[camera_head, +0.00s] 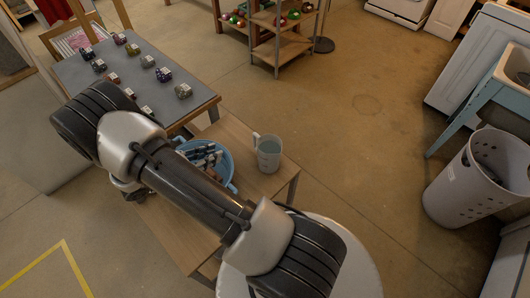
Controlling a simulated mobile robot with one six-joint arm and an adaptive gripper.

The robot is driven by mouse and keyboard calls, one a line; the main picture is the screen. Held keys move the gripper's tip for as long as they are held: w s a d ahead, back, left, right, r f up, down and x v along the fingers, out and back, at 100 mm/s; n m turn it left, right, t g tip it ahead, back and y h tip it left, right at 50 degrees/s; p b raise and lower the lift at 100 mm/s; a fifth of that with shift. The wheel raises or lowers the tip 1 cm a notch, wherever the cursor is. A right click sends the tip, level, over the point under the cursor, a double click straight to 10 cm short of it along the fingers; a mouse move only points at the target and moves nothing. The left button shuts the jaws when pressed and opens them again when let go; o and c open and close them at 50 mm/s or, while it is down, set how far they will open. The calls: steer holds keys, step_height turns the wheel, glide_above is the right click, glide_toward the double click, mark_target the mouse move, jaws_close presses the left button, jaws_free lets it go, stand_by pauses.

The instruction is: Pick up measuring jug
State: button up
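The measuring jug (269,155) is a pale grey-green, see-through cup shape with a handle on its left side. It stands upright near the right end of a low wooden table, just right of a blue basket. Nothing is seen touching the jug. My arm crosses the picture from the lower middle to the upper left, in front of the wooden table. My gripper cannot be made out; the end of my arm appears to be hidden behind its nearer links.
The blue basket (228,166) holds dark and pale pieces, partly covered by my arm. The wooden table (231,130) adjoins a grey-topped table (127,72) with several small labelled items. A perforated grey bin (459,188) stands right, near a sink stand. Open floor lies right of the jug.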

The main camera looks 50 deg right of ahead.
steer(key=b, duration=0.2)
glide_toward(265, 151)
steer(key=w+d+r, duration=0.2)
steer(key=w+r, duration=0.1)
steer(key=w, duration=0.1)
steer(key=b+x, duration=0.1)
steer(key=x, duration=0.3)
steer(key=shift+s+d+b, duration=0.2)
steer(key=shift+b, duration=0.1)
jaws_close()
steer(key=shift+r, duration=0.1)
